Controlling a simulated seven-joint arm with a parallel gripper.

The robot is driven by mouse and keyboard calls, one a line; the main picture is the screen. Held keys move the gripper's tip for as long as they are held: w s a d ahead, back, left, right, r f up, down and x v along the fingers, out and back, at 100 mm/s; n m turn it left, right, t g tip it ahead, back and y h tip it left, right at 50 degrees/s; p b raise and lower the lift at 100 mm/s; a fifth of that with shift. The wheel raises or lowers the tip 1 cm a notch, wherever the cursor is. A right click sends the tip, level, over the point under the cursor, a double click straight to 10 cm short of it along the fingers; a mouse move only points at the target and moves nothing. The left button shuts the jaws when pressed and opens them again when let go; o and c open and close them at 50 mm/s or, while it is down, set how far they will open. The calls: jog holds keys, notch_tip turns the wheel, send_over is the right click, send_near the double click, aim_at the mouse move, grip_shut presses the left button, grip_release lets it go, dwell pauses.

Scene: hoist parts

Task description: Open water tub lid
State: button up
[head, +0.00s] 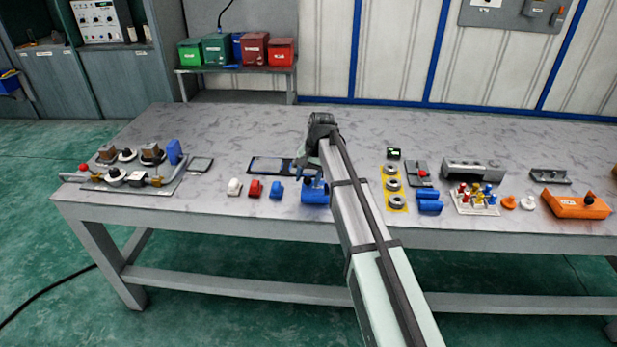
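A small blue tub (314,196) stands near the front edge of the table, just left of my arm. I take it to be the water tub, but no label is readable. Its right side is partly covered by my arm, and I cannot make out its lid clearly. My gripper (309,178) hangs at the end of my arm, over or just behind the tub's top. I cannot tell whether it touches the tub, nor whether its fingers are open or shut.
Left of the tub sit blue (276,190), red (254,188) and white (234,187) small parts, with a dark flat tray (268,165) behind. Right of my arm are a yellow strip with rings (396,202), blue parts (429,200) and an orange box (576,204). The table's back is mostly clear.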

grip_shut()
jog(key=shift+d, duration=0.1)
dwell(0.4)
jog(key=d, duration=0.6)
jog(key=shift+d, duration=0.4)
jog(key=shift+o, duration=0.5)
grip_release()
jog(key=shift+r, duration=0.1)
notch_tip(320, 180, up, 13)
jog(key=d, duration=0.2)
jog(key=shift+s+d+r, duration=0.2)
jog(key=shift+s+d, duration=0.05)
jog(key=shift+d, duration=0.05)
